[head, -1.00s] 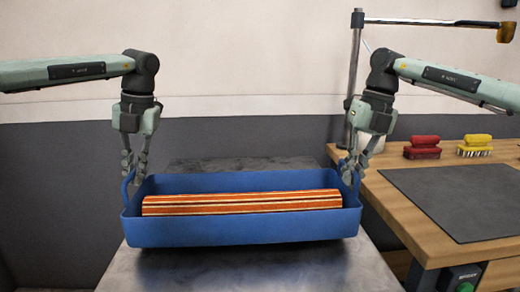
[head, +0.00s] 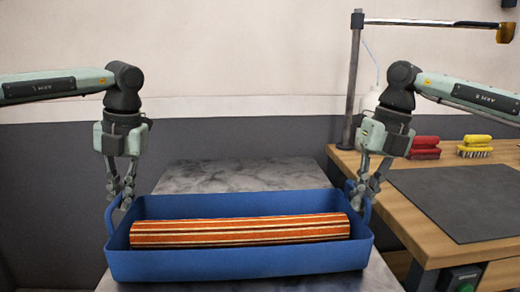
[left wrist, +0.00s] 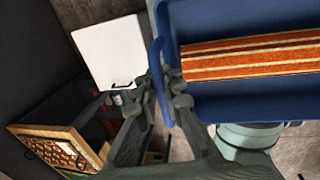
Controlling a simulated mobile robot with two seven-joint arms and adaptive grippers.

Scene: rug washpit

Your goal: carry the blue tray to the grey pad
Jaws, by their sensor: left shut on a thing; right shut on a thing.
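The blue tray (head: 240,265) is in the middle of the head view, over the grey metal table. It holds a rolled orange, cream and dark striped rug (head: 240,231). My left gripper (head: 121,192) is shut on the tray's left handle; the left wrist view shows its fingers (left wrist: 165,92) around the handle of the tray (left wrist: 260,108). My right gripper (head: 366,187) is shut on the right handle, partly hidden by the fingers. The tray looks level; I cannot tell whether it touches the table. The dark grey pad (head: 460,198) lies bare on the wooden bench at right.
The metal table (head: 235,176) is clear behind the tray. A red brush (head: 425,147) and a yellow brush (head: 474,147) stand behind the pad on the wooden bench (head: 410,226). A metal post (head: 353,80) with a horizontal arm rises at the bench's back left.

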